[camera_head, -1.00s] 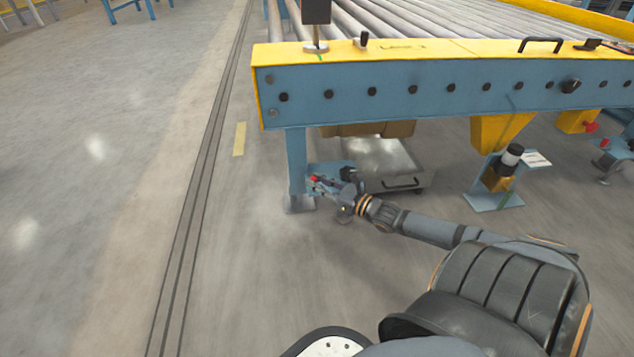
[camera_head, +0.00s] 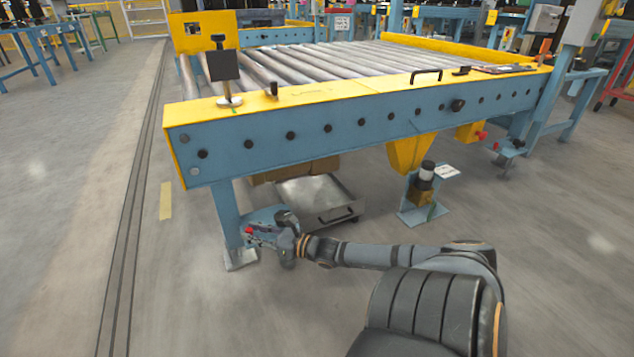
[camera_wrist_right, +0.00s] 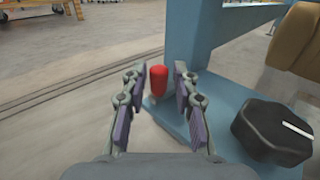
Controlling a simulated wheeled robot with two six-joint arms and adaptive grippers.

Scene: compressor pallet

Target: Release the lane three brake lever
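A red knob (camera_wrist_right: 158,81), which looks like the end of a lever, shows in the right wrist view, between my right gripper's fingertips (camera_wrist_right: 160,69). The fingers are apart, with gaps on both sides of the knob. In the head view the red knob (camera_head: 248,231) is by the foot of the conveyor's near left leg, and my right gripper (camera_head: 258,236) reaches it from the right. The lever's lower part is hidden. A black dial with a white mark (camera_wrist_right: 272,132) sits on the blue plate right of the gripper. My left gripper is not in view.
The roller conveyor (camera_head: 330,118) with its blue and yellow frame stands above the arm. Its blue leg (camera_head: 228,212) is close beside the gripper. A metal tray (camera_head: 315,193) lies under the frame. Another bracket (camera_head: 423,200) stands to the right. The floor at left is clear.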

